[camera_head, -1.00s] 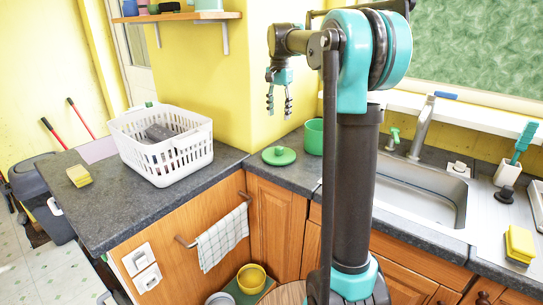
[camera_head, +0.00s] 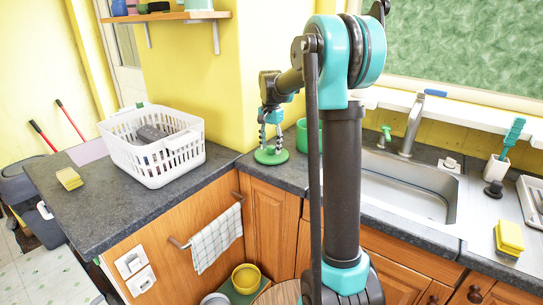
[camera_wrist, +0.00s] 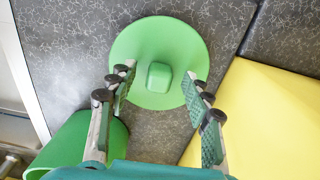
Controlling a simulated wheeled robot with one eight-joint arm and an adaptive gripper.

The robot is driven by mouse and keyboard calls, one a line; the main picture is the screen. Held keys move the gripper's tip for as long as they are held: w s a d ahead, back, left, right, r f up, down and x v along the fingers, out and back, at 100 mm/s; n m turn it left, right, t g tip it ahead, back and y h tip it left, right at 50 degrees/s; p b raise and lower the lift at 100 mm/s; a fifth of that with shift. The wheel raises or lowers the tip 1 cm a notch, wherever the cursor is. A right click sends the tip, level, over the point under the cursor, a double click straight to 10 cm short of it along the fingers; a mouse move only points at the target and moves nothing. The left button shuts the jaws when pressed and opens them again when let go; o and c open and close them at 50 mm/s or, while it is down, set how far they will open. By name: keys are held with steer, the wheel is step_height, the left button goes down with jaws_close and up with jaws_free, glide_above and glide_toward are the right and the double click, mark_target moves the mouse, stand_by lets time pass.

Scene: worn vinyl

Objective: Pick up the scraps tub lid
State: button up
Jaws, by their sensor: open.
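The scraps tub lid (camera_head: 271,157) is a flat round green disc with a square knob, lying on the dark counter in the corner. In the wrist view the lid (camera_wrist: 137,47) fills the upper middle, with its knob (camera_wrist: 159,77) near its centre. My gripper (camera_head: 270,144) points down just above the lid. In the wrist view my gripper (camera_wrist: 157,93) is open, with one finger on each side of the knob and nothing held. The green tub (camera_head: 302,136) stands right beside the lid, partly hidden by my arm.
A white basket (camera_head: 152,158) with grey things stands on the counter at left, beyond a yellow sponge (camera_head: 69,178). The sink (camera_head: 405,190) lies to the right. A yellow wall (camera_wrist: 262,125) is close beside the lid.

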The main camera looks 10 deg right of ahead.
mark_target(271, 147)
steer(key=shift+f, duration=0.6)
jaws_close()
steer(key=shift+r, duration=0.1)
step_height(271, 147, up, 19)
steer(key=w+d, duration=0.2)
steer(key=d, duration=0.7)
steer(key=w+d+m, duration=0.1)
steer(key=w+d, duration=0.2)
steer(key=d, duration=0.5)
steer(key=shift+d+r, duration=0.4)
steer(key=shift+r, duration=0.05)
